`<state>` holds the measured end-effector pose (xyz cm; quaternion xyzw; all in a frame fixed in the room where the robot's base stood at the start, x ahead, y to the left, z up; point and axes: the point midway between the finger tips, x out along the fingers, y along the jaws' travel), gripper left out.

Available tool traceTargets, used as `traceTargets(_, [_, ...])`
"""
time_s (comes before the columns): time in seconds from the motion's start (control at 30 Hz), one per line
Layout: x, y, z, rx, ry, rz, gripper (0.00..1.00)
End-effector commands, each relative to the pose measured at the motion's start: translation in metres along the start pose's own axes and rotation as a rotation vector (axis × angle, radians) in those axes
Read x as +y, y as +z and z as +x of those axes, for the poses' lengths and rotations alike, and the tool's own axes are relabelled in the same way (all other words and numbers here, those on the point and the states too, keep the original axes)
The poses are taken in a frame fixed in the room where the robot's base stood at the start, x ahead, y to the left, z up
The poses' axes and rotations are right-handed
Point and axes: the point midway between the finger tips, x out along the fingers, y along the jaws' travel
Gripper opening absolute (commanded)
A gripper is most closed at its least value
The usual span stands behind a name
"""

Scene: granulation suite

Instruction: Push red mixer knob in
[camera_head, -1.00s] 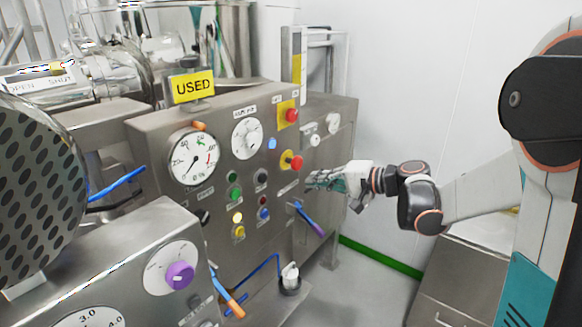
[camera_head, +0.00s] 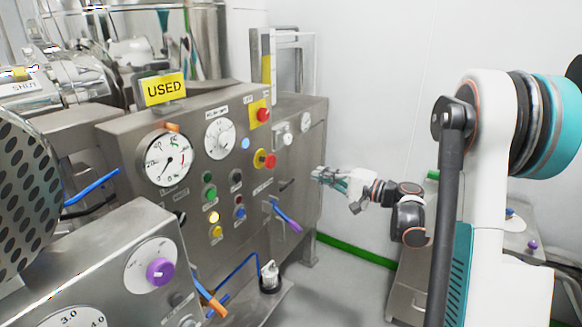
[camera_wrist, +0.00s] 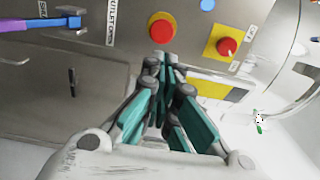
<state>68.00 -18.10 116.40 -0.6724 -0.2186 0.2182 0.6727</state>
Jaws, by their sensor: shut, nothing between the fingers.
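Two red knobs sit on the steel mixer panel (camera_head: 190,120). The lower red knob (camera_head: 270,161) has a round yellow base; the upper red knob (camera_head: 263,114) is on a square yellow plate. I cannot tell which is the mixer knob. In the wrist view the round-based knob (camera_wrist: 162,28) lies just beyond my fingertips and the square-plated knob (camera_wrist: 227,46) is to their right. My gripper (camera_head: 316,173) is shut and empty, right of the lower knob in the head view. The wrist view shows its teal fingers (camera_wrist: 160,62) together, with no visible contact with either knob.
A lever with a purple end (camera_head: 288,219) sticks out below the lower knob. A gauge (camera_head: 167,160), a dial (camera_head: 219,139) and coloured buttons are on the panel. A steel cabinet (camera_head: 405,285) stands at right. Floor shows between panel and cabinet.

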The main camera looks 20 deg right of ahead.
Motion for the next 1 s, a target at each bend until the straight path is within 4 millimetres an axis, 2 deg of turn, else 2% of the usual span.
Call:
traceTargets(0.17, [0.001,0.001,0.019,-0.003,0.000,0.000,0.00])
traceTargets(0.5, [0.002,0.002,0.085,-0.004,0.001,0.000,0.00])
traceTargets(0.7, [0.002,0.001,0.118,-0.002,0.001,0.000,0.00])
traceTargets(0.83, [0.002,0.001,0.131,-0.002,0.001,0.000,0.00])
traceTargets(1.0, [0.000,0.000,0.138,0.000,0.001,0.000,0.00])
